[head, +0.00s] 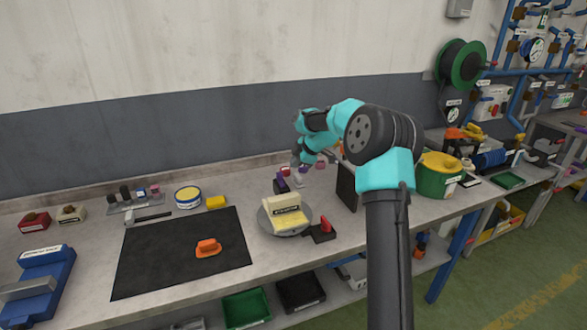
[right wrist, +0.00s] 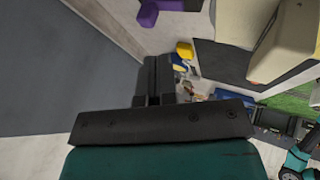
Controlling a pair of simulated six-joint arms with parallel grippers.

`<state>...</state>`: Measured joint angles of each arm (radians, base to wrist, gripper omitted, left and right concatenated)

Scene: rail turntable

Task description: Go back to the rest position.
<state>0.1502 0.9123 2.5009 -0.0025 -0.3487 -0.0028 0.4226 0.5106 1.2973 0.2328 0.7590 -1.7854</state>
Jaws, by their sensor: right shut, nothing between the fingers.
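My right arm reaches up from the lower right in the head view and bends over to the bench. My right gripper (head: 298,178) is above the back of the bench, behind the turntable, partly small and hard to make out. In the right wrist view its fingers (right wrist: 152,65) are together with nothing between them. The grey round turntable (head: 264,224) carries a cream and yellow block (head: 285,216); the gripper is apart from both. My left gripper does not show.
A purple item (head: 281,184) stands near the right gripper. A dark upright panel (head: 346,187) and a green drum (head: 437,180) are to the right. A red-handled switch (head: 322,231) sits beside the turntable. An orange piece (head: 208,248) lies on the black mat (head: 150,262).

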